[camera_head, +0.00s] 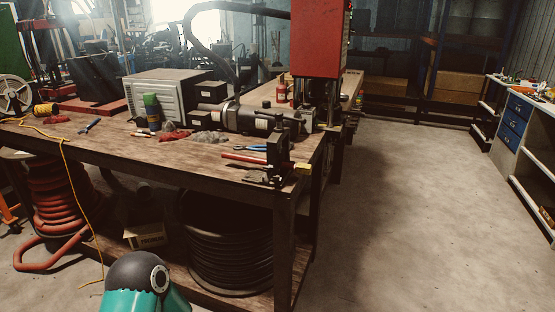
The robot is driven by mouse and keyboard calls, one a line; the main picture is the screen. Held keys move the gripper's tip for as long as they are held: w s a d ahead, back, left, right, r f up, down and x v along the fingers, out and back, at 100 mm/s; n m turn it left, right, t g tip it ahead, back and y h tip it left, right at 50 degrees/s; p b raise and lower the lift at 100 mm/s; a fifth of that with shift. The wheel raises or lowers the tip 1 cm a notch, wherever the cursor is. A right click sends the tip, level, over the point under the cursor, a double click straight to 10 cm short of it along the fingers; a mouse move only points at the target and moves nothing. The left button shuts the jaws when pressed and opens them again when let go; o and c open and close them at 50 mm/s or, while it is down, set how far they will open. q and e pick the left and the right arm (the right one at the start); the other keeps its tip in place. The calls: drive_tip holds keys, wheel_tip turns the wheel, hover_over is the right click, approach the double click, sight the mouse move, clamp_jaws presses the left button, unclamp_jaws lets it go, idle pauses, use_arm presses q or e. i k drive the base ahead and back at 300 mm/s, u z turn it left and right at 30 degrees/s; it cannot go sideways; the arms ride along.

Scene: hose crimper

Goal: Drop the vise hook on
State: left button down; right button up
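A dark vise (279,152) stands on the near right corner of the wooden workbench (180,172). Small dark parts lie around its foot, and I cannot tell whether one of them is the vise hook. A small yellow piece (303,168) shows at the bench edge beside the vise. Neither of my grippers is in view. Only a teal and dark joint of one of my arms shows at the bottom left, in front of the bench.
A red-handled tool (244,158) and blue-handled pliers (250,148) lie left of the vise. A red machine (318,40) rises behind it. A black hose coil (230,245) sits under the bench. The floor (420,220) to the right is clear.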

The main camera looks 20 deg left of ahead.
sight(269, 168)
drive_tip(key=z, duration=0.05)
drive_tip(key=i, duration=1)
drive_tip(key=u, duration=0.05)
